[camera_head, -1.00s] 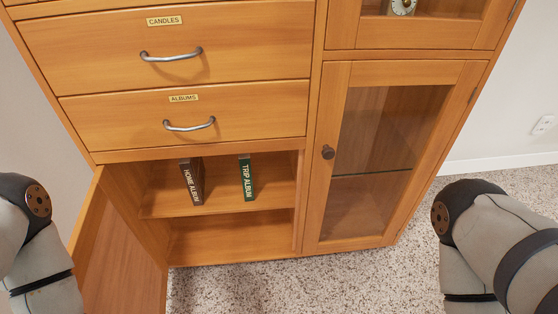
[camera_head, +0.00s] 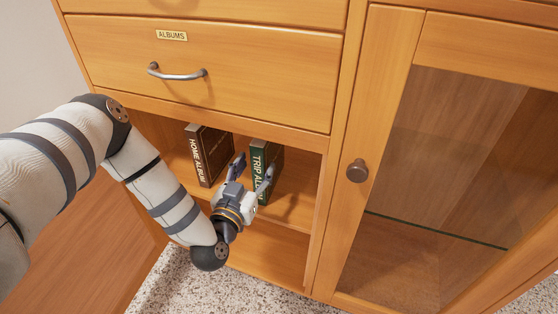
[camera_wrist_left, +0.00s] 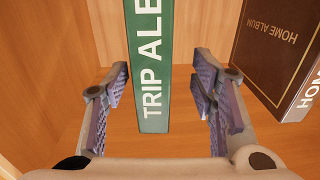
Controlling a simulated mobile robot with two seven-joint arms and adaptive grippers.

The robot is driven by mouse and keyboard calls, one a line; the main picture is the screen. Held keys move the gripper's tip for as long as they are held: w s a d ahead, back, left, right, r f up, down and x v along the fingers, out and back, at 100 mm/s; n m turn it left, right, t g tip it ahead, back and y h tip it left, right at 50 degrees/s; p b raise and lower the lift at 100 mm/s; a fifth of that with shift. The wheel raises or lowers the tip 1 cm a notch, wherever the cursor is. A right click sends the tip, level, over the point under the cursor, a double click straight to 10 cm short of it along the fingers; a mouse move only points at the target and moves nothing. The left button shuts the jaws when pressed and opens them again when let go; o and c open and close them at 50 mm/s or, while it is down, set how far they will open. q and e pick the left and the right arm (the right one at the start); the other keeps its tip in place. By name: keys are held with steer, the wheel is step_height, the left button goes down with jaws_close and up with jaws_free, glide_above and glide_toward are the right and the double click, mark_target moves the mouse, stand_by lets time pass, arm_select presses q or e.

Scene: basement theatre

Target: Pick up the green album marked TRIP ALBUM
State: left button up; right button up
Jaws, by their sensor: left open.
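The green TRIP ALBUM (camera_head: 258,158) stands upright on the upper shelf of the open cabinet compartment, its lettered spine facing out. In the left wrist view the green spine (camera_wrist_left: 152,50) lies between and just beyond the fingers. My left gripper (camera_head: 253,171) reaches into the compartment's front and is open, with one finger on either side of the spine's line. In the wrist view the left gripper (camera_wrist_left: 160,85) shows gaps between both fingers and the album. The gripper partly covers the lower spine in the head view. My right gripper is not in view.
The brown HOME ALBUM (camera_head: 208,153) stands on the same shelf, left of the green one, close to my left gripper. The ALBUMS drawer (camera_head: 205,70) is shut above. The compartment's door (camera_head: 95,250) hangs open at left. A glass door (camera_head: 450,170) is shut at right.

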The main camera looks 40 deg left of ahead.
arm_select(q)
steer(key=x, duration=0.2)
steer(key=b+x, duration=0.1)
steer(key=x, duration=0.1)
steer(key=b+x, duration=0.1)
steer(key=x, duration=0.2)
steer(key=shift+w+d+f, duration=0.15)
steer(key=shift+w+d, duration=0.05)
steer(key=shift+d, duration=0.15)
jaws_close()
